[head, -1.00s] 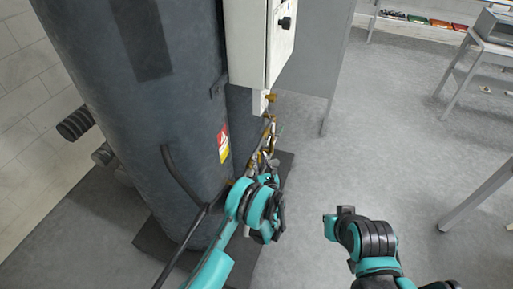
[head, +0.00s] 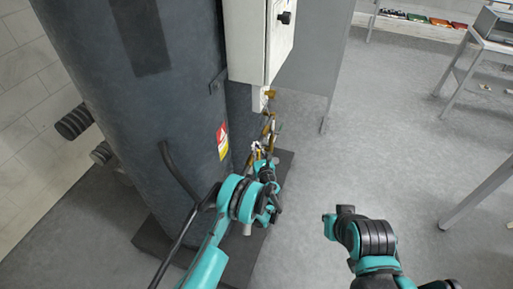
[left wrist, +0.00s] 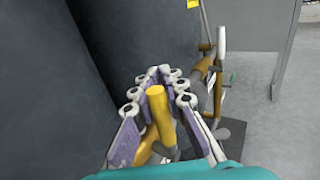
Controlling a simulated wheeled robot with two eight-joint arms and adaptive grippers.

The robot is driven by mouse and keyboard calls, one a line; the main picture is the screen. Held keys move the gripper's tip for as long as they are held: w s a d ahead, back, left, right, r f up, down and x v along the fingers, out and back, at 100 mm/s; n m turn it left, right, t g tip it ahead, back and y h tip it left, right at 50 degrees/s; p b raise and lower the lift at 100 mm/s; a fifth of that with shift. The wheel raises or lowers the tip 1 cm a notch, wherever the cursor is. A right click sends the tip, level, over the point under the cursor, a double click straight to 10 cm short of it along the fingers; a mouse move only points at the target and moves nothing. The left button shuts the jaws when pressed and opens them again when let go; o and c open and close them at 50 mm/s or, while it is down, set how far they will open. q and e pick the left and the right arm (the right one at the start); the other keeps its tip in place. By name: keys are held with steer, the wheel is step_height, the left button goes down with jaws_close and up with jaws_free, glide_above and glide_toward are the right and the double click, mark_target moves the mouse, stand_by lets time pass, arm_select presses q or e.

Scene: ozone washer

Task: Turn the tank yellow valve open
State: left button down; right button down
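The yellow valve (left wrist: 159,118) shows in the left wrist view as a thick, rounded yellow bar in the middle, with more yellow below it. My left gripper (left wrist: 161,74) has its jointed, purple-padded fingers curled in on both sides of the bar, with their tips close together beyond it. The fingers appear closed on it. In the head view my left gripper (head: 258,151) is at the pipework beside the tank (head: 180,110), partly hidden by my wrist. The valve is hard to make out there.
A white control box (head: 250,40) hangs above the pipework. Brass pipe fittings (left wrist: 207,70) stand close to the right of my left gripper. A black bent pipe (head: 178,172) runs along the tank. The grey floor to the right is clear up to a metal table (head: 480,195).

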arm_select(q)
steer(key=shift+s+a+r+n+t, duration=0.1)
steer(key=shift+s+r+n+t, duration=0.05)
steer(key=shift+s+n+t, duration=0.3)
steer(key=c, duration=1.6)
jaws_free()
steer(key=shift+r, duration=0.1)
step_height(320, 180, up, 10)
steer(key=shift+f, duration=0.1)
